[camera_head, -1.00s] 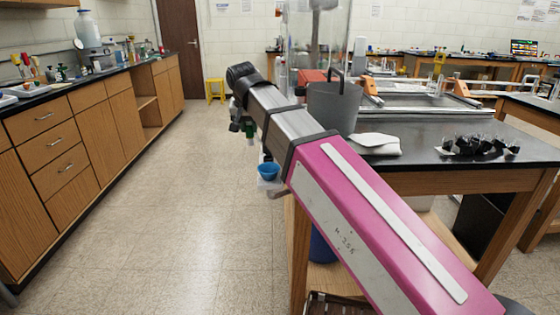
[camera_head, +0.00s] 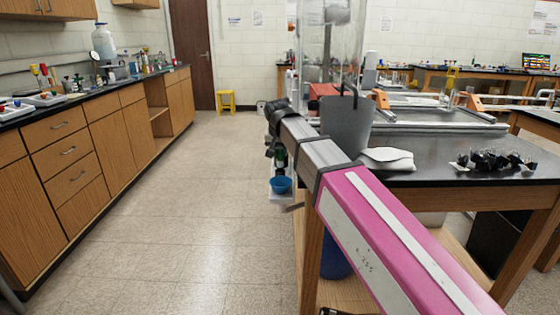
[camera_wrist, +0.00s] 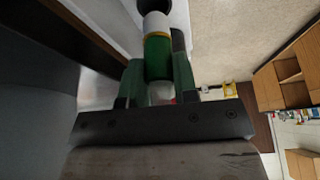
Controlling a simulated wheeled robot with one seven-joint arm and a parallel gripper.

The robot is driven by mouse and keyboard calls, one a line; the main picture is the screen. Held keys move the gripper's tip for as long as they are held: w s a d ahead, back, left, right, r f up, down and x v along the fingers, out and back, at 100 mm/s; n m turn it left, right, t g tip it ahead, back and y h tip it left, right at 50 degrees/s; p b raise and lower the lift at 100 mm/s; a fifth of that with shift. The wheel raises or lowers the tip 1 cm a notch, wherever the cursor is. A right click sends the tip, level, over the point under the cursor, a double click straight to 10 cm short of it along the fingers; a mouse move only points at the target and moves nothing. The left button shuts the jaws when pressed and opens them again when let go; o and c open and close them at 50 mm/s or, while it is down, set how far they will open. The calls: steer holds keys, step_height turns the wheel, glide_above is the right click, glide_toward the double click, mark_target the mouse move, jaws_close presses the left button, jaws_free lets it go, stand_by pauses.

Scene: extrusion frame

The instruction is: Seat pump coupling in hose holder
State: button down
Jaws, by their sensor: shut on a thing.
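The pump coupling appears to be the green and white cylinder with a yellow ring and a black end (camera_wrist: 157,55) in the wrist view. My gripper (camera_wrist: 159,75) is shut on its green part, one finger on each side. In the head view my gripper is mostly hidden by my arm, and a small green part (camera_head: 282,159) shows below the wrist. A blue cup (camera_head: 281,184) on a white bracket (camera_head: 282,198) shows just below that green part, beside the dark-topped bench. It may be the hose holder; I cannot tell, nor whether the coupling touches it.
A grey bucket (camera_head: 347,124) and a folded white cloth (camera_head: 388,160) are on the dark-topped bench (camera_head: 440,178) at right, with black clutter (camera_head: 495,160) farther right. Wooden cabinets (camera_head: 75,150) line the left. The floor (camera_head: 190,210) between is clear.

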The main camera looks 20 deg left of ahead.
mark_target(280, 166)
steer(key=shift+f, duration=1.9)
steer(key=c, duration=0.9)
jaws_free()
steer(key=shift+f, duration=0.15)
steer(key=v, duration=1.2)
